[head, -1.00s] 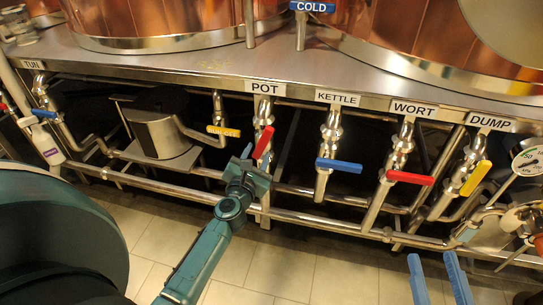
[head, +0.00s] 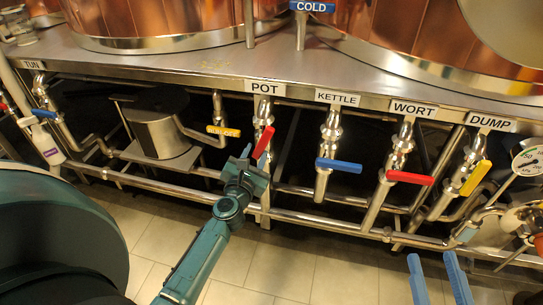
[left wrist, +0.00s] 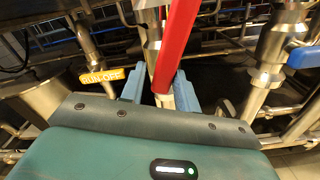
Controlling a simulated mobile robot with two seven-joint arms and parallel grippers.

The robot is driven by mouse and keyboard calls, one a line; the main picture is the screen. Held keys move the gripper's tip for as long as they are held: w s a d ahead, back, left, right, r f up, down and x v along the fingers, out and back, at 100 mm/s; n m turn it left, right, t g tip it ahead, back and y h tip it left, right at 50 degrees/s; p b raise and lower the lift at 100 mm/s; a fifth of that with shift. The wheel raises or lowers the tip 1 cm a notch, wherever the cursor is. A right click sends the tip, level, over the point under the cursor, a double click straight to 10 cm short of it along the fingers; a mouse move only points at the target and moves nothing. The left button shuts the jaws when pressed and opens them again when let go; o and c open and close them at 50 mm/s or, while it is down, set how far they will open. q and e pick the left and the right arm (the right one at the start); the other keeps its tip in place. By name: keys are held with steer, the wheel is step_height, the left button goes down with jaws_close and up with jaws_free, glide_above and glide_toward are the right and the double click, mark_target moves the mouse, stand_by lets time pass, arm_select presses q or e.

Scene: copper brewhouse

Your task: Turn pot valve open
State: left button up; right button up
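The pot valve, under the POT label (head: 265,87), has a red lever (head: 264,142) that slants down and to the left along its steel pipe in the head view. In the left wrist view the red lever (left wrist: 176,40) runs down between the fingers of my left gripper (left wrist: 160,92). My left gripper (head: 254,158) is at the lever's lower end. Its blue fingers stand apart on either side of the lever, with a visible gap; contact is not clear. My right gripper (head: 438,278) is at the bottom right, fingers apart and empty, far from the pot valve.
To the right are the kettle valve's blue lever (head: 339,165), the wort valve's red lever (head: 410,178) and the dump valve's yellow lever (head: 475,178). A yellow run-off lever (head: 223,131) is close on the left. A horizontal pipe (head: 330,225) crosses below.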

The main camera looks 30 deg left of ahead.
arm_select(q)
steer(key=shift+o, duration=0.7)
steer(key=shift+d+f, duration=0.15)
steer(key=shift+d, duration=0.05)
steer(key=shift+s+d+f, duration=0.1)
steer(key=shift+s+f, duration=0.05)
steer(key=shift+s, duration=0.3)
steer(key=shift+s+d+f, duration=0.1)
steer(key=shift+s, duration=0.3)
steer(key=shift+s+d, duration=0.15)
steer(key=shift+s, duration=0.15)
steer(key=shift+r, duration=0.1)
steer(key=shift+w+r, duration=0.1)
steer(key=shift+w, duration=0.05)
